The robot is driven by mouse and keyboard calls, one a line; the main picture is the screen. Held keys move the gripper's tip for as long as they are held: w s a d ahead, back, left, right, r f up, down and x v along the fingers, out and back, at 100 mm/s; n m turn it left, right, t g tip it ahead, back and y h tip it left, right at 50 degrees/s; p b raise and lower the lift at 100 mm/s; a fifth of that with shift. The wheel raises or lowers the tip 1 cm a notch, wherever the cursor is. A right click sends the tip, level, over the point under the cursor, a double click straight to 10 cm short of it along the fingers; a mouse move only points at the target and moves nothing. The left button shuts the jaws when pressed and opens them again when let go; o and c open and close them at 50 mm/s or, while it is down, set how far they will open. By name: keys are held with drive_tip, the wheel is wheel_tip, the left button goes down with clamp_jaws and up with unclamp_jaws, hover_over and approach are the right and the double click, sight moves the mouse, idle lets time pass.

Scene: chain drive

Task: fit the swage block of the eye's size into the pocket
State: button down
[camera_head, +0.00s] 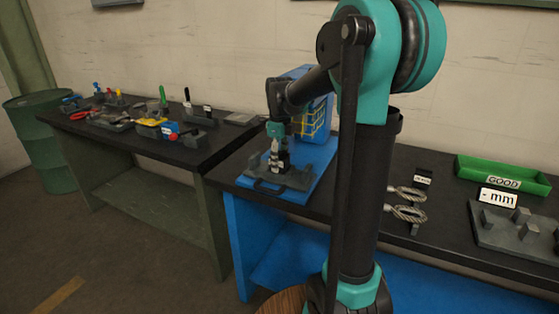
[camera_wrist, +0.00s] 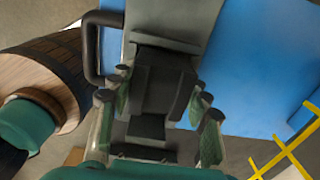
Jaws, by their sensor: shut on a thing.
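My gripper (camera_head: 277,163) points down over a dark fixture (camera_head: 292,180) on the blue machine base. In the wrist view my gripper (camera_wrist: 160,95) is shut on a dark grey block (camera_wrist: 162,80), one finger on each side. The block is over the grey plate of the fixture (camera_wrist: 190,18), which has a black handle at its side. The block and fingers hide the pocket, so I cannot tell whether the block is seated. Two wire rope eyes (camera_head: 408,212) lie on the black bench. Other grey blocks (camera_head: 529,231) stand on a tray (camera_head: 490,236) at the right.
A blue machine with a yellow guard (camera_head: 313,122) stands just behind the fixture. A green bin marked GOOD (camera_head: 500,178) and a "- mm" sign (camera_head: 497,198) are at the right. A second bench (camera_head: 150,140) with several tools is at the left.

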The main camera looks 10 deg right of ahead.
drive_tip(key=c, duration=0.6)
unclamp_jaws()
drive_tip(key=shift+f, duration=0.1)
drive_tip(key=shift+c, duration=0.2)
